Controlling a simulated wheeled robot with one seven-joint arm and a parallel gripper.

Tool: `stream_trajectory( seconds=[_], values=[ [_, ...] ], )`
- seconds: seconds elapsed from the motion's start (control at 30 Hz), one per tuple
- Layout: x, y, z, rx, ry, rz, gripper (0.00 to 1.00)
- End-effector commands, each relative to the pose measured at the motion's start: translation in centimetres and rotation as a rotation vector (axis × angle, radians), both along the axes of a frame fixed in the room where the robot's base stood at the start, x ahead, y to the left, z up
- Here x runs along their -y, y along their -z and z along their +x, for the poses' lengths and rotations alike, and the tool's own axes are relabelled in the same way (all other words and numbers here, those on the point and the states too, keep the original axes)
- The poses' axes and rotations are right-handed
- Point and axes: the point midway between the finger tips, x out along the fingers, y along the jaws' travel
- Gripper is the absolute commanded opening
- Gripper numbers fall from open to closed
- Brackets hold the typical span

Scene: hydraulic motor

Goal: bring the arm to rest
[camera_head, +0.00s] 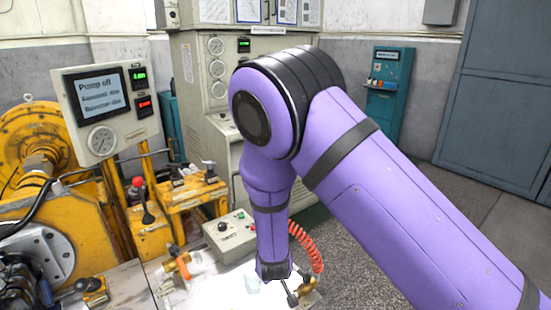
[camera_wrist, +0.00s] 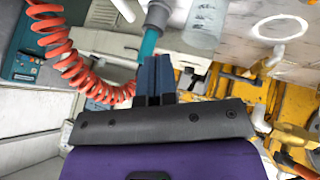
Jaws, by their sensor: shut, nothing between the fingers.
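My gripper shows in the wrist view (camera_wrist: 155,72) as two dark blue fingers closed side by side, with nothing between them. In the head view my purple arm crosses the middle and right, bends at a high elbow, and its forearm hangs down to the bright bench top (camera_head: 225,290). The fingers themselves cannot be made out there. In the wrist view a teal rod with a grey collar (camera_wrist: 157,14) appears just beyond the fingertips; I cannot tell whether they touch.
A red coiled hose (camera_head: 305,245) hangs close beside my forearm. A clear cup (camera_wrist: 205,22) stands near the gripper. A control box (camera_head: 229,232), yellow machinery (camera_head: 90,230) and a display panel (camera_head: 103,105) are to the left. Floor at right (camera_head: 480,215) looks clear.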

Motion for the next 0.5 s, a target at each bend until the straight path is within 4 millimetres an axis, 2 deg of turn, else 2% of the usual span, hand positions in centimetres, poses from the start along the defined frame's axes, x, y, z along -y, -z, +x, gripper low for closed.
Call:
stream_trajectory(
  seconds=[0.03, 0.2, 0.5],
  values=[
    [0.3, -1.7, 0.5, -0.01, 0.017, 0.03, 0.0],
    [1.9, -7.4, 1.1, -0.07, 0.071, 0.131, 0.0],
    [6.1, -17.3, 0.7, -0.152, 0.146, 0.28, 0.0]
  ],
)
